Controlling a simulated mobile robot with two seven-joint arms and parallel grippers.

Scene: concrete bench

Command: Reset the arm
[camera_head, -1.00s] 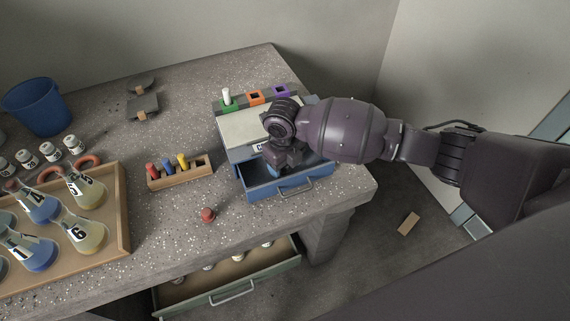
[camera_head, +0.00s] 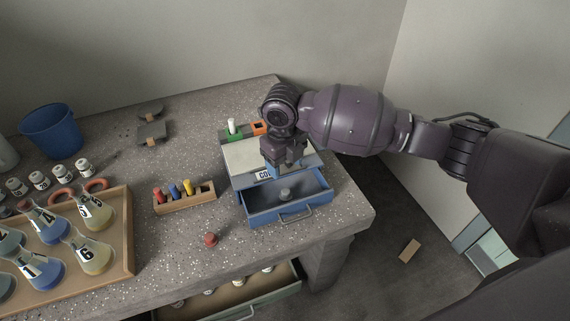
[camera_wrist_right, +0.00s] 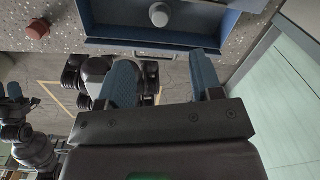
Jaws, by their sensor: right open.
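My right arm comes in from the right. Its gripper (camera_head: 285,168) points down over the back part of the open blue drawer (camera_head: 262,216), in front of the drawer unit's label. In the right wrist view the two blue fingers (camera_wrist_right: 162,62) stand apart with nothing between them. A small grey knob-like piece (camera_head: 286,194) lies in the drawer, apart from the fingers; it also shows in the wrist view (camera_wrist_right: 160,15). My left gripper is not in the head view. Dark arm parts at the left edge of the wrist view are too small to read.
A red knob-like piece (camera_head: 210,240) lies on the bench near its front edge. A wooden rack (camera_head: 188,204) with coloured pegs stands left of the drawer. A wooden tray (camera_head: 129,230) of flasks and a blue bucket (camera_head: 50,132) are farther left. A lower drawer (camera_head: 272,284) is open.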

